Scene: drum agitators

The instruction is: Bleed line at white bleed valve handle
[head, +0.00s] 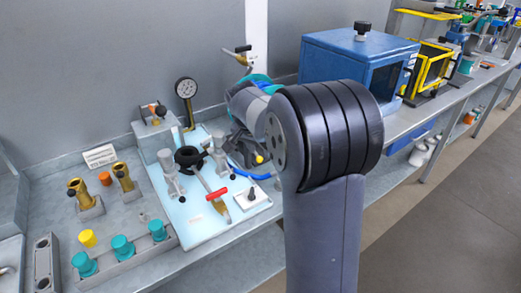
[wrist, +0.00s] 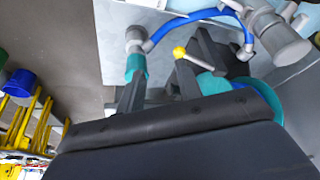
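A pale grey lever with a yellow ball end (wrist: 180,52) shows in the wrist view. The yellow ball also shows in the head view (head: 259,159), beside my dark gripper (head: 246,150). In the wrist view my gripper (wrist: 168,66) has its two dark fingers apart, with the lever's ball end in the gap as seen from here. I cannot tell whether either finger touches it. A blue hose (wrist: 192,17) arches past the fingertips, between a pale fitting (wrist: 135,38) and grey parts at the right. No clearly white handle can be made out; my arm hides part of this area.
The pale valve board (head: 205,228) carries grey valves, a red lever (head: 217,194) and a black-knobbed part (head: 251,194). A pressure gauge (head: 186,88) stands behind. A blue cabinet (head: 340,65) is on the bench to the right. Brass valves (head: 122,176) and teal caps (head: 122,246) are at left.

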